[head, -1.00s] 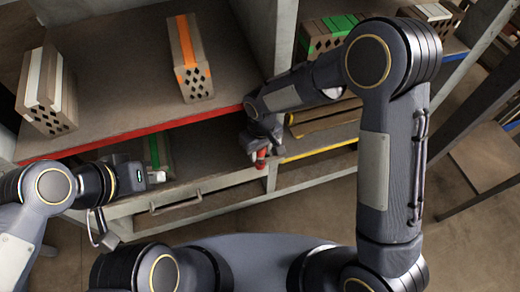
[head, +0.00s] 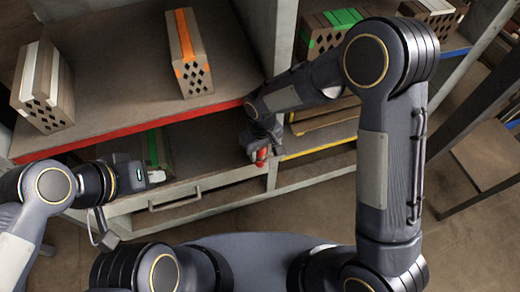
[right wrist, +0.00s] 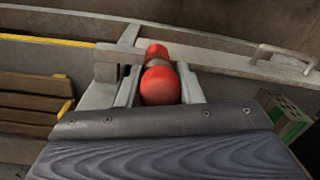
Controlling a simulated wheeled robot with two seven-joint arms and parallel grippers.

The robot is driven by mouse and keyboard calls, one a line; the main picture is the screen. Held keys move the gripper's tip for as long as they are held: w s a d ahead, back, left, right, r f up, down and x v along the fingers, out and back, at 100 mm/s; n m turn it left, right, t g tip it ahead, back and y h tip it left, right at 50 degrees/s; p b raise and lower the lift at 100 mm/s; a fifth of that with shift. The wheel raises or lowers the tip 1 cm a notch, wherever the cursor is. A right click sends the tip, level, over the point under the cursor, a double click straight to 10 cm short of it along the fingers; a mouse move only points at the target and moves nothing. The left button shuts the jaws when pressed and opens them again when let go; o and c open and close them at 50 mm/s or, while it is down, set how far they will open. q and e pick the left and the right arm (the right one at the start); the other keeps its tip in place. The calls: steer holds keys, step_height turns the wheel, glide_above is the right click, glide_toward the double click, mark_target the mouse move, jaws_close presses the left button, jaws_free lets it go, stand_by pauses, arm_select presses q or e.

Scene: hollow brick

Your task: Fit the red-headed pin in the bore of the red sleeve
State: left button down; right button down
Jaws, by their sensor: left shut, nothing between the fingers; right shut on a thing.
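My right gripper (right wrist: 158,92) is shut on the red-headed pin. The pin's round red head (right wrist: 160,85) shows between the fingers in the right wrist view. Just beyond it is a second red part (right wrist: 157,50), likely the red sleeve, with a short grey stretch between them. Whether the pin is inside the bore is hidden. In the head view my right gripper (head: 260,152) is at the shelf's front edge, with red showing at its tip; pin and sleeve cannot be told apart there. My left gripper (head: 156,176) is shut and empty in front of the lower shelf.
A hollow brick with an orange stripe (head: 187,55) and one with white stripes (head: 42,88) stand on the red-edged shelf (head: 120,85). A green-striped brick (head: 155,148) is on the lower shelf. A grey upright (head: 268,35) is close to my right arm. A handle (head: 175,202) projects below.

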steer(key=shift+f+b, duration=0.55)
steer(key=shift+f, duration=0.2)
steer(key=c, duration=0.9)
jaws_free()
step_height(320, 180, up, 8)
steer(key=shift+w+d+f+p, duration=0.1)
steer(key=shift+w+p, duration=0.05)
steer(key=shift+p, duration=0.45)
